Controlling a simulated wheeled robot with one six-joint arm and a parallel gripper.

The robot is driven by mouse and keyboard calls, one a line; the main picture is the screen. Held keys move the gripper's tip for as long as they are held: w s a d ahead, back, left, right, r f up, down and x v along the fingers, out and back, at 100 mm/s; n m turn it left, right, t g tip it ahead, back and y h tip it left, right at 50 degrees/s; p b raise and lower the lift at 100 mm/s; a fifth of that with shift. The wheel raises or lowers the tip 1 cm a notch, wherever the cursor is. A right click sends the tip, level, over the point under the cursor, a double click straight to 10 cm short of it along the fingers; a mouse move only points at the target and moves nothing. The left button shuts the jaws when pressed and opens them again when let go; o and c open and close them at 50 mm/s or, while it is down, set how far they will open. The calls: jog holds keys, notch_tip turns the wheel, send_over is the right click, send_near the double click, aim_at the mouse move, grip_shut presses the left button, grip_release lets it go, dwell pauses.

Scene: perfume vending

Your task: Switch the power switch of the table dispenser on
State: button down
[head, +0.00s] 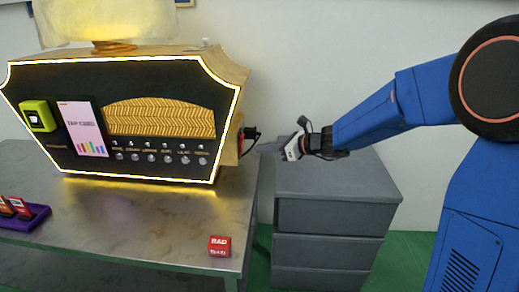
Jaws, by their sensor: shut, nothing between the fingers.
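The table dispenser (160,75) stands on the metal table, with a black front, a lit yellow border and a row of buttons. A small red and black part, perhaps the power switch (241,134), sits on its right side with a black plug or cable beside it; its position is too small to tell. My gripper (284,150) is at the end of the blue arm, right of the dispenser. Its fingers are shut and empty, pointing left toward the dispenser's right side, with a gap between them.
A red block (219,246) marked BAD lies near the front right of the table (150,215). A purple tray (30,220) with red items is at the left edge. A grey drawer cabinet (330,215) stands right of the table, below my gripper.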

jog(key=shift+v, duration=1.95)
jog(key=s+d+n+g+h, duration=0.15)
jog(key=s+d+n, duration=0.4)
jog(key=s, duration=0.55)
jog(key=s+d+n+g+h, duration=0.1)
jog(key=s+d+n+h, duration=0.2)
jog(key=s+d+n, duration=0.5)
jog(key=s+d+f+n+t+h, duration=0.1)
jog(key=s+d+f+n+h, duration=0.2)
jog(key=s+d+n+h, duration=0.5)
jog(key=s+d+n, duration=0.1)
jog(key=s+d, duration=0.6)
jog(key=s, duration=0.4)
jog(key=shift+d, duration=0.25)
jog(key=shift+a+f+n, duration=0.1)
jog(key=shift+n, duration=0.15)
